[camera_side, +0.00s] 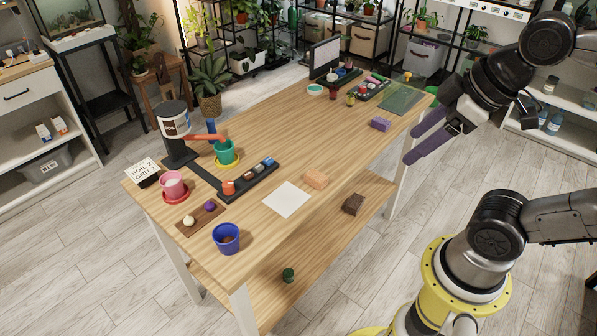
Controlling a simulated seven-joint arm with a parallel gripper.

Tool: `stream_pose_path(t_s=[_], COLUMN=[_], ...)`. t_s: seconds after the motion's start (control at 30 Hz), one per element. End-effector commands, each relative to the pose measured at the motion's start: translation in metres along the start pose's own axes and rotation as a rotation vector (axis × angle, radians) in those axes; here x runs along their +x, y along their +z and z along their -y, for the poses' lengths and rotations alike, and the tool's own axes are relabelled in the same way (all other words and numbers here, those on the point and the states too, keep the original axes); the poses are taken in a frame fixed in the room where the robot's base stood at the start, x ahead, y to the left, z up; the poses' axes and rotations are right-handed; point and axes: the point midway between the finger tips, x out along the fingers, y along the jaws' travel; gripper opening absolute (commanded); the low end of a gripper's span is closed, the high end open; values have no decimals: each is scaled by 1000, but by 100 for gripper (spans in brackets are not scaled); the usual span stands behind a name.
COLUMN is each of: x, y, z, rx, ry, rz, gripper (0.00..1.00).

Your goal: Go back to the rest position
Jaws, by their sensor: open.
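My gripper (428,136) is at the right, in the air beyond the right edge of the wooden table (345,145). Its two purple fingers are apart with nothing between them. They point left and down, away from my arm. The fingers touch nothing that I can see. The closest thing on the table is a small purple block (380,124), a little to the left of the fingertips.
On the table stand a blue pot (226,238), a green pot (225,152) on a yellow saucer, a pink pot (172,185), a white sheet (287,199), an orange block (316,178) and a black tray (250,182). The table's middle is clear.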

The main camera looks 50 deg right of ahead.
Motion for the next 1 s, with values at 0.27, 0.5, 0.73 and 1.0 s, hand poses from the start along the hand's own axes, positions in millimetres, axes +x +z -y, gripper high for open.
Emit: stream_pose_path(t_s=[0.27, 0.5, 0.73, 1.0], x=[17, 17, 17, 17], y=[14, 13, 13, 13], z=[-2, -2, -2, -2], rx=[290, 319, 317, 316], ry=[24, 23, 23, 23], rz=[14, 13, 14, 14], gripper=[68, 68, 68, 68])
